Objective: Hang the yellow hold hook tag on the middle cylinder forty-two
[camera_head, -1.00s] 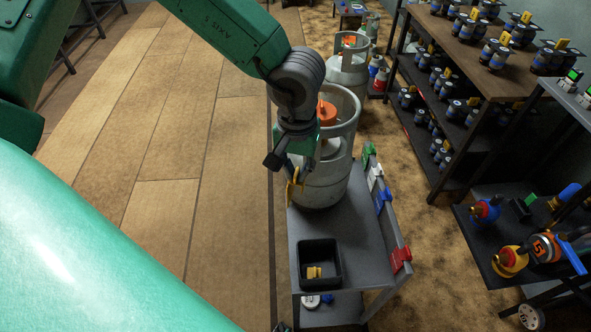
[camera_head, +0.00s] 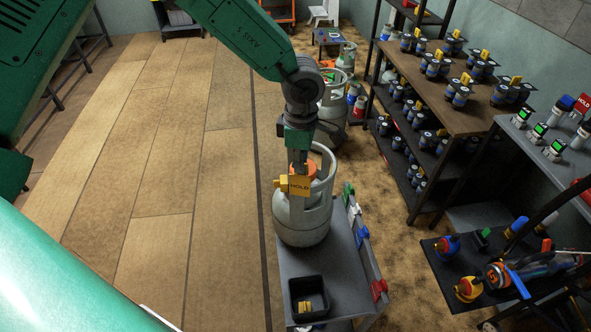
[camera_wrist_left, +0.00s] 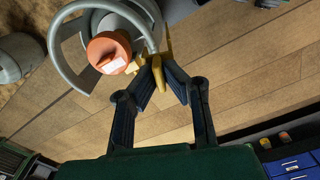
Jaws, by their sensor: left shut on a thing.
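The yellow hook tag (camera_head: 299,187), with HOLD printed on it, is held upright by my left gripper (camera_head: 299,170). It hangs in front of the near grey cylinder (camera_head: 297,225), by its orange cap (camera_head: 309,168) and collar. The left wrist view shows my left gripper (camera_wrist_left: 159,66) shut on the tag (camera_wrist_left: 158,75), seen nearly edge-on beside the orange cap (camera_wrist_left: 108,50) and the round collar. I cannot tell whether the tag touches the collar. More grey cylinders (camera_head: 333,102) stand behind. No cylinder number is readable. My right gripper is not in view.
The near cylinder stands on a grey cart (camera_head: 330,270) with a black bin (camera_head: 308,298) holding a yellow piece, and coloured clips along its right edge. A shelf (camera_head: 440,100) of dark bottles stands right. The wooden floor left is clear.

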